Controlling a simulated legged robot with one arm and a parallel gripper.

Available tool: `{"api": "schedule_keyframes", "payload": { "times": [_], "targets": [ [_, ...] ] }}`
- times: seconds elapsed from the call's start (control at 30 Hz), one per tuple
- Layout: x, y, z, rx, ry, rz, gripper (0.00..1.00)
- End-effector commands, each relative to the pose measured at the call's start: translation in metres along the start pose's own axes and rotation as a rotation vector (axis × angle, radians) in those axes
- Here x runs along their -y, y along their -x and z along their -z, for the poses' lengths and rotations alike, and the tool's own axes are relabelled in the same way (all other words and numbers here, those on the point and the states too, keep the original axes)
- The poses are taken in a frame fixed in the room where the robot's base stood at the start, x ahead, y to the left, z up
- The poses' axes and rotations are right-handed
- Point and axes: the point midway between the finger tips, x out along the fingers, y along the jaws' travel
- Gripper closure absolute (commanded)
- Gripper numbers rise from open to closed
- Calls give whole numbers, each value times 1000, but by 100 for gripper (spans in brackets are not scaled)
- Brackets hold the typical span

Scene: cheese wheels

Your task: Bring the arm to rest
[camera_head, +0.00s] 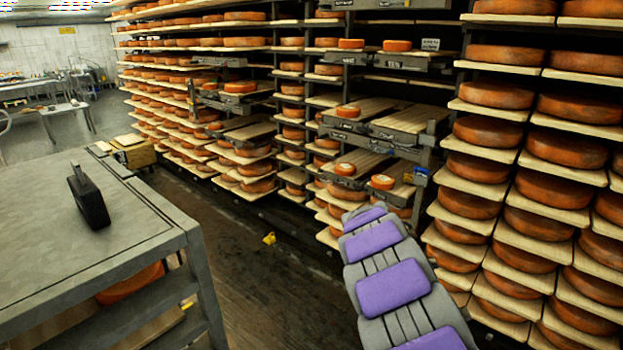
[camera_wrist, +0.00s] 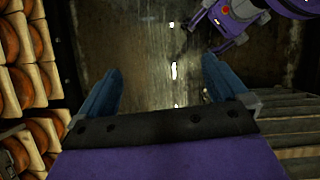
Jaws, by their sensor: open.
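My gripper (camera_wrist: 161,68) shows in the wrist view with its two blue fingers wide apart. Nothing is between them. Beyond them is a dark, shiny floor (camera_wrist: 150,35). In the head view my purple and grey arm (camera_head: 395,285) reaches up from the bottom edge, right of the middle, in front of the cheese shelves. The gripper's fingers cannot be made out in that view.
Shelves with orange cheese wheels (camera_head: 492,92) fill the right and back. Cheese wheels (camera_wrist: 18,90) also line the wrist view's left edge. A grey metal table (camera_head: 60,230) bearing a black object (camera_head: 88,196) stands left. Dark floor (camera_head: 245,285) lies between, with a small yellow object (camera_head: 269,239).

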Motion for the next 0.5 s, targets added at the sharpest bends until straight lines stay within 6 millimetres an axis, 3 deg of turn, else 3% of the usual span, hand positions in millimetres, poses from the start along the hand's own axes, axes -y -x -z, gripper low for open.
{"api": "schedule_keyframes", "payload": {
  "times": [0.2,0.5],
  "targets": [
    [36,32,-60,-30,-263,8,0],
    [109,53,-118,-102,-558,63,0]
  ]
}}
